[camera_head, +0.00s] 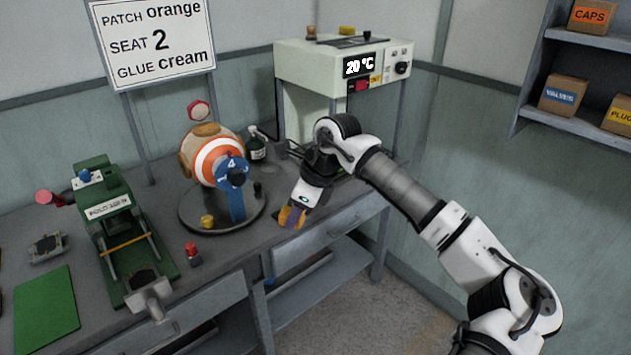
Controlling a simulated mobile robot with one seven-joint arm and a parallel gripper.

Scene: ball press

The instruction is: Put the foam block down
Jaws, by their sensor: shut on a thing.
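My gripper (299,203) points down over the front edge of the bench, right of the round stand. It is shut on a small orange and dark purple block, the foam block (291,217). The fingers are small and partly merge with the block in this view. The block is at or just above the bench top (262,240) near its front edge; I cannot tell whether it touches.
A ball (211,157) with an orange ring sits on the round stand (190,222) with a blue numbered dial (231,190). A green press (118,225) and green mat (46,312) are left. A heater box (318,72) reading 20 °C stands behind my arm. A sign (155,40) stands behind.

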